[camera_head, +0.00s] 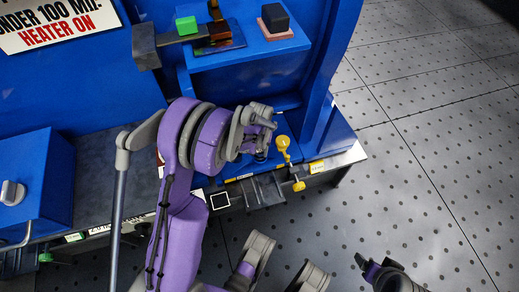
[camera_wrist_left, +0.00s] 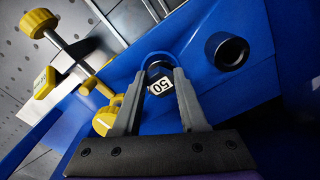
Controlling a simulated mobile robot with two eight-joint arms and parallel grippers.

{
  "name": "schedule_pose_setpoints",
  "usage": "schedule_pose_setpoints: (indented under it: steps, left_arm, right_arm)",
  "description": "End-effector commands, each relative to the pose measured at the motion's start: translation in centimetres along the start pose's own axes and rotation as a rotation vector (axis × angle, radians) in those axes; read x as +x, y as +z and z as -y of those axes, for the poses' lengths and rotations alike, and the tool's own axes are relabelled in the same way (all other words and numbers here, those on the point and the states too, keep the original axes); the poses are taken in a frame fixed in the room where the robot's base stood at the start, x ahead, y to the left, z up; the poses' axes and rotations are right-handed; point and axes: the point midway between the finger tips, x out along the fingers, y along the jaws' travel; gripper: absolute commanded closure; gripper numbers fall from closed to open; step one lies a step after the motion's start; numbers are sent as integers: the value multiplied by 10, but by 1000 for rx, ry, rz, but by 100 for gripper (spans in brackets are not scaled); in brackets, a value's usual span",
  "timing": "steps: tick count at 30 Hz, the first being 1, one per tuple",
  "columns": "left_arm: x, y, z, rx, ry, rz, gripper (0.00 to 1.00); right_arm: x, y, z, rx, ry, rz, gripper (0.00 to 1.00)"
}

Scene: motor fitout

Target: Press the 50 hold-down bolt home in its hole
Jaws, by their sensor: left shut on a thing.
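The 50 hold-down bolt (camera_wrist_left: 160,84) shows in the left wrist view as a dark piece with a white "50" label. My left gripper (camera_wrist_left: 161,73) is shut on it, with one finger on each side. A rounded blue lug (camera_wrist_left: 160,56) lies just beyond the fingertips. The bolt's lower end and its hole are hidden, so I cannot tell how deep it sits. In the head view my left gripper (camera_head: 266,130) is low at the blue machine's foot, and the bolt is not clear there. My right gripper (camera_head: 364,264) is at the bottom right, away from the machine, its jaws unclear.
A blue boss with a dark bore (camera_wrist_left: 228,51) stands close to the right of the bolt. A yellow-knobbed clamp (camera_wrist_left: 76,52) and a yellow knob (camera_head: 283,143) are nearby. Above, a blue shelf (camera_head: 245,58) carries a green block (camera_head: 186,25) and a dark block (camera_head: 274,17). Open floor lies right.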

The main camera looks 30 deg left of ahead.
Motion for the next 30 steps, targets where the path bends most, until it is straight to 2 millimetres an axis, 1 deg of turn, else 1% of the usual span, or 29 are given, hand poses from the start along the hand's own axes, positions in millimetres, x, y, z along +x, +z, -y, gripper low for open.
schedule_pose_setpoints:
  steps: [16,17,21,22,23,30]
  left_arm:
    - [14,0,0,0,0,0,100]
    - [14,0,0,0,0,0,56]
    - [13,0,0,0,0,0,31]
    - [13,0,0,0,0,0,26]
    - [13,0,0,0,0,0,23]
    - [13,0,0,0,0,0,23]
  right_arm:
    - [0,0,0,0,0,0,20]
    - [0,0,0,0,0,0,20]
    - [0,0,0,0,0,0,20]
    - [0,0,0,0,0,0,20]
    - [0,0,0,0,0,0,20]
    - [0,0,0,0,0,0,20]
